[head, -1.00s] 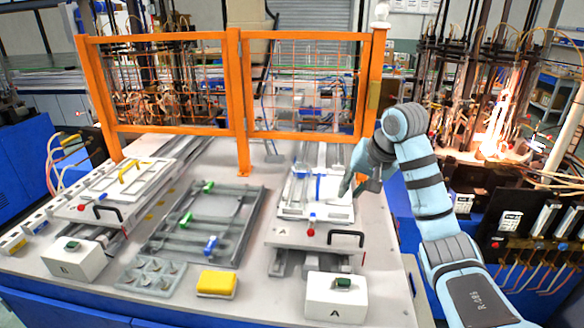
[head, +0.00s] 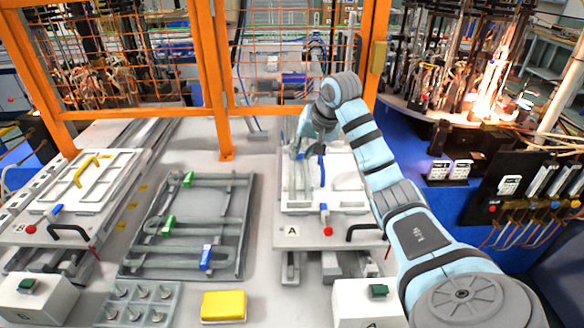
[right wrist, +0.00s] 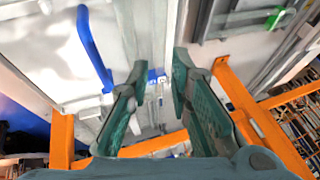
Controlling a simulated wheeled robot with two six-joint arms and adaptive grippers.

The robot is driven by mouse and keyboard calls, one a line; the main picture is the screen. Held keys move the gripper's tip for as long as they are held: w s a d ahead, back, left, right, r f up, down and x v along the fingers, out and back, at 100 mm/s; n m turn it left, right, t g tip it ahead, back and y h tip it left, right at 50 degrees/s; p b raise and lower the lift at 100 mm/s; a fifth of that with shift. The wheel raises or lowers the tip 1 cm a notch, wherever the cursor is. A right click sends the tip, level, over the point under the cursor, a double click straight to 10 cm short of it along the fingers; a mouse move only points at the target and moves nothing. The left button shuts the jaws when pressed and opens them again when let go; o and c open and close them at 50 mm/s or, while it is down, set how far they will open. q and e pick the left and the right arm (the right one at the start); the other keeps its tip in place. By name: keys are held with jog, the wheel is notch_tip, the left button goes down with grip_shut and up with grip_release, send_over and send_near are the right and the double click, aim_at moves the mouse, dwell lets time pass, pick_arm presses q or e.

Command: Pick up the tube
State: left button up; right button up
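My right gripper (head: 306,152) is over the plate of station A (head: 345,232), near its blue lever (head: 321,170). In the right wrist view the right gripper (right wrist: 160,72) is open, its two green-padded fingers apart. A small blue clip (right wrist: 153,76) shows between the fingertips, and the blue lever (right wrist: 92,45) is left of them. Pale straight lines run along the plate beyond the fingertips, but I cannot tell a clear tube from the plate's rails. I see nothing held. My left gripper is not in view.
A grey rack (head: 243,240) with green and blue clamps lies left of station A. An orange mesh fence (head: 223,120) stands behind. A yellow sponge (head: 223,306) and a grey peg tray (head: 140,318) are in front. Burning flames (head: 490,100) are at the back right.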

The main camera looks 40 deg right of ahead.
aim_at(293, 164)
jog(key=x, duration=0.5)
jog(key=p+x, duration=0.1)
jog(key=x, duration=0.1)
jog(key=shift+w+d, duration=0.35)
jog(key=shift+w, duration=0.2)
jog(key=shift+w+f, duration=0.1)
jog(key=shift+f, duration=0.1)
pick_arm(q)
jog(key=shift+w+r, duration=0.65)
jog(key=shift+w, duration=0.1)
pick_arm(e)
jog(key=shift+s+d, duration=0.1)
jog(key=shift+s, duration=0.2)
jog(key=shift+w+f, duration=0.1)
grip_shut()
